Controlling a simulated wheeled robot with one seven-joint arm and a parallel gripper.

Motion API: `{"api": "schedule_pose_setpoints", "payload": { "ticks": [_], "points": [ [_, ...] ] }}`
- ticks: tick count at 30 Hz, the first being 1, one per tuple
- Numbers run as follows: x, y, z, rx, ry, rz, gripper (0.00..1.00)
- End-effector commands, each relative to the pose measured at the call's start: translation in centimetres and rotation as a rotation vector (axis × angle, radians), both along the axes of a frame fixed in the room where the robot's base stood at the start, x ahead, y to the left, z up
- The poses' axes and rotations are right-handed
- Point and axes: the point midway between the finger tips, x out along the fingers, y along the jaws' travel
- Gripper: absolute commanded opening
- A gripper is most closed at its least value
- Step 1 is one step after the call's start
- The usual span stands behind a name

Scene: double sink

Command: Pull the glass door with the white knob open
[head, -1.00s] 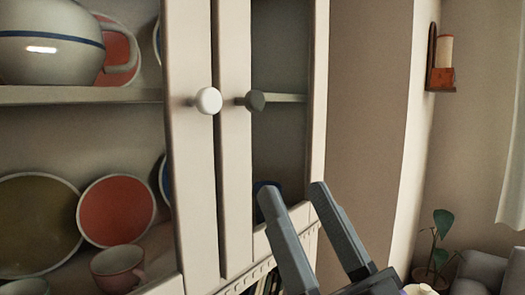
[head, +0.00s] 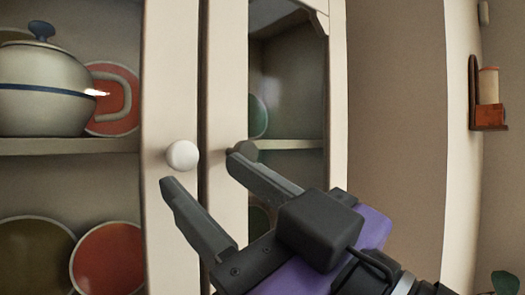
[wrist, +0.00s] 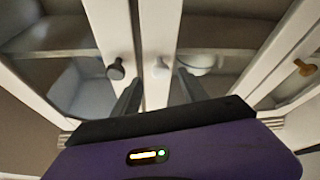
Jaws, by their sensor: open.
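The glass door (head: 172,70) with the white knob (head: 182,155) is the left one of two cabinet doors and looks closed. Its knob also shows in the wrist view (wrist: 160,68), between the lines of my two fingers and beyond their tips. My gripper (head: 203,172) is open and empty in front of the doors. In the head view one fingertip is just below the white knob, and the other overlaps the dark knob (head: 245,149) of the neighbouring door. I see no contact with the white knob.
The dark knob also shows left of the white one in the wrist view (wrist: 116,70). A brass knob (wrist: 305,67) is at that view's right. A teapot (head: 45,90) and plates stand behind the left glass. A wall sconce (head: 488,100) hangs at the right.

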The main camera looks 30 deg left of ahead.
Motion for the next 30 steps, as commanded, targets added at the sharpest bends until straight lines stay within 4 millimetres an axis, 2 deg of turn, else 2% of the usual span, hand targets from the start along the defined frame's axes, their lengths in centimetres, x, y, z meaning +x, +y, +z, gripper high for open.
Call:
{"api": "schedule_pose_setpoints", "payload": {
  "ticks": [6,12,23,30],
  "points": [
    [0.8,3.2,1.6,0.001,0.000,0.002,0.51],
    [1.4,5.1,2.3,0.002,-0.001,0.001,0.51],
    [1.6,5.6,2.4,0.002,-0.001,-0.001,0.51],
    [1.6,5.6,2.4,0.002,-0.001,-0.002,0.06]
  ]
}}
